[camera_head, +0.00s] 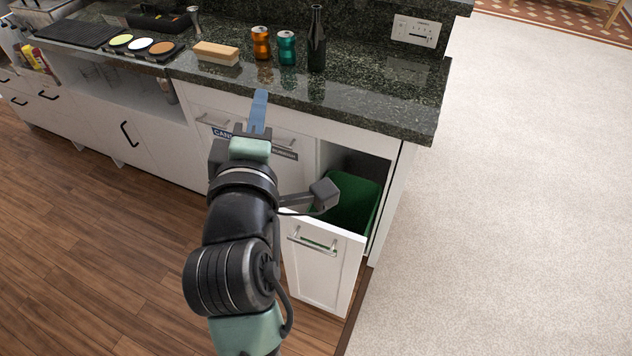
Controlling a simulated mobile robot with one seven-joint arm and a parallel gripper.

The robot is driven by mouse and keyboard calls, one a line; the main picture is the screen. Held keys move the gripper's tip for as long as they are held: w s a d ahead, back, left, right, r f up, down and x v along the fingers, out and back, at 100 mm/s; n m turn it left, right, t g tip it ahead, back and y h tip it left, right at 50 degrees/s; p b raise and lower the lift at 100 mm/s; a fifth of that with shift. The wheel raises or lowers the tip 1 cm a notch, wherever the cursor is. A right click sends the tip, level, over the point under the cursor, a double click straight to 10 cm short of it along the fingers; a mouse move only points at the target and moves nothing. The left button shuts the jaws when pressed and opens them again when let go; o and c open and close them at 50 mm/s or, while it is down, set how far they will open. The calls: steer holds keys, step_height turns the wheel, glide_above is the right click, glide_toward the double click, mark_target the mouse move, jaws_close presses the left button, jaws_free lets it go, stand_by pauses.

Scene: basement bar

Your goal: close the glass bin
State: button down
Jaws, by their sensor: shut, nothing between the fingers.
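The glass bin is a white pull-out drawer (322,268) at the right end of the bar cabinet. It stands pulled out, with a green bin (353,203) inside and a metal bar handle (312,243) on its front. My gripper (258,108) has blue fingers pointing toward the counter edge, left of the open bin. It is shut and holds nothing. My arm crosses in front of the cabinet and hides part of the bin's left side and part of the neighbouring fronts.
The dark granite counter (400,105) overhangs the bin. On it stand an orange can (261,44), a teal can (286,48), a dark bottle (317,40) and a wooden-topped block (216,53). A closed front labelled "CANS" (222,133) is left of the bin. Wood floor (110,250) is clear.

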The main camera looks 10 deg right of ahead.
steer(key=s+d+f+n+g+h+b, duration=0.1)
steer(key=s+f+n+g+b, duration=0.25)
steer(key=f, duration=0.95)
steer(key=s+f+n+g+h, duration=0.15)
steer(key=s+f+n, duration=0.45)
steer(key=f, duration=0.7)
steer(key=s+d+f+n+g+b, duration=0.1)
steer(key=s+f+n+g, duration=0.4)
steer(key=f, duration=0.8)
steer(key=n+t+b, duration=0.1)
steer(key=b, duration=0.2)
glide_toward(335, 238)
step_height(335, 238, down, 6)
steer(key=shift+s+r, duration=0.1)
steer(key=shift+r, duration=0.1)
steer(key=shift+d, duration=0.1)
